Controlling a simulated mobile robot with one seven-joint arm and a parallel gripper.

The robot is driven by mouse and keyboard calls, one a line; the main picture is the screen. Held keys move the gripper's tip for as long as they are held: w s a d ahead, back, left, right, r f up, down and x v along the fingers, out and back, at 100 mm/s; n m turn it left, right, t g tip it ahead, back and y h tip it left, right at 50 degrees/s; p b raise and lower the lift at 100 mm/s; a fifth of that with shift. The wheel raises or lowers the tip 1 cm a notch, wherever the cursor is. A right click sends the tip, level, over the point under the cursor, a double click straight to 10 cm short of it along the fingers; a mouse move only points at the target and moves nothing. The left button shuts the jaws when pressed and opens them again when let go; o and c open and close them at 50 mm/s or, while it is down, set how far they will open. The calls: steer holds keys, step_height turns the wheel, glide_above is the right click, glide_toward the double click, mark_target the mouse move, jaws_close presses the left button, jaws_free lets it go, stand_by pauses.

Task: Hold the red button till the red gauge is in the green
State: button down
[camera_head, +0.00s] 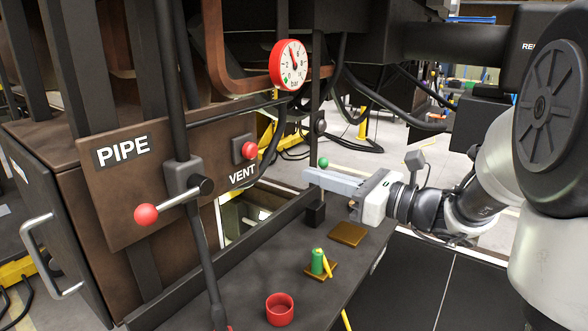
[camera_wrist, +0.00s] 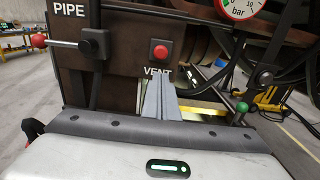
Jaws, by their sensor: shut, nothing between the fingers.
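The red button (camera_head: 249,150) is a round red knob on a dark square mount above the VENT label on the brown panel. It also shows in the wrist view (camera_wrist: 160,52), just above my fingers. The red gauge (camera_head: 289,66) has a red rim and a white dial with a green mark at lower left. Its needle points up and slightly left, away from the green. In the wrist view only its lower part shows (camera_wrist: 240,8). My gripper (camera_head: 308,177) is shut and empty, its fingers pointing left toward the panel. The fingertips are apart from the button, to its right in the head view.
A lever with a red ball (camera_head: 146,214) stands left of the button, below the PIPE label. A green ball knob (camera_head: 323,162) is near my fingers. A red cup (camera_head: 280,309) and a green cylinder (camera_head: 317,261) sit on the dark bench. Hoses hang behind.

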mark_target(255, 158)
steer(key=p+x, duration=0.1)
steer(key=x, duration=1.1)
steer(key=shift+w+a+p, duration=0.1)
steer(key=shift+p, duration=0.2)
steer(key=shift+w+a, duration=0.25)
steer(key=shift+a, duration=0.05)
